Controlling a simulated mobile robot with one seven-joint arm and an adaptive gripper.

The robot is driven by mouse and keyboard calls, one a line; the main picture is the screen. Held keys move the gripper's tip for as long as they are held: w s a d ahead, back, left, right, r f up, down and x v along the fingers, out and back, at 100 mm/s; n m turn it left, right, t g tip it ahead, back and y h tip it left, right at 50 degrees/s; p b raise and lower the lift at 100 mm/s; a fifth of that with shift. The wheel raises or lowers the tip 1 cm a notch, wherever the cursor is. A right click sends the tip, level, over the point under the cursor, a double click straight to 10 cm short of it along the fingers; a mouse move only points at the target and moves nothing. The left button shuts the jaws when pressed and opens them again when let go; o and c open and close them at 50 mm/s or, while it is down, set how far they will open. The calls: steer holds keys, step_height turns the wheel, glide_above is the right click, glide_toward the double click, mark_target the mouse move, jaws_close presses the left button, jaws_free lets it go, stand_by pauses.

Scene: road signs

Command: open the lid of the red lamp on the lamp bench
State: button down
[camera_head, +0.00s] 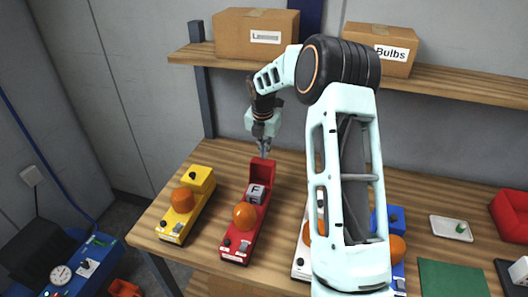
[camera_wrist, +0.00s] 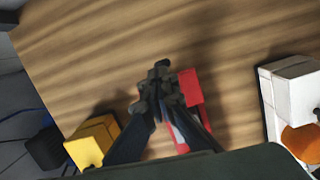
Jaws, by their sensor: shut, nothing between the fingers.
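The red lamp (camera_head: 233,244) stands on the wooden lamp bench (camera_head: 160,215), with an orange dome near its front. Its lid (camera_head: 262,172) stands raised at the back end, and a grey block marked F (camera_head: 256,192) shows in the open compartment. My gripper (camera_head: 264,152) is shut and empty, pointing down at the top of the raised lid. In the wrist view my fingertips (camera_wrist: 160,72) are together beside the red lid (camera_wrist: 190,86). I cannot tell whether they touch it.
A yellow lamp (camera_head: 203,180) with its lid down stands to the left. A white lamp (camera_head: 301,262) and a blue lamp (camera_head: 397,218) stand to the right, partly behind my arm. A shelf (camera_head: 450,82) with boxes is above the bench.

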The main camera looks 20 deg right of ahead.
stand_by(0.4)
steer(key=v, duration=1.2)
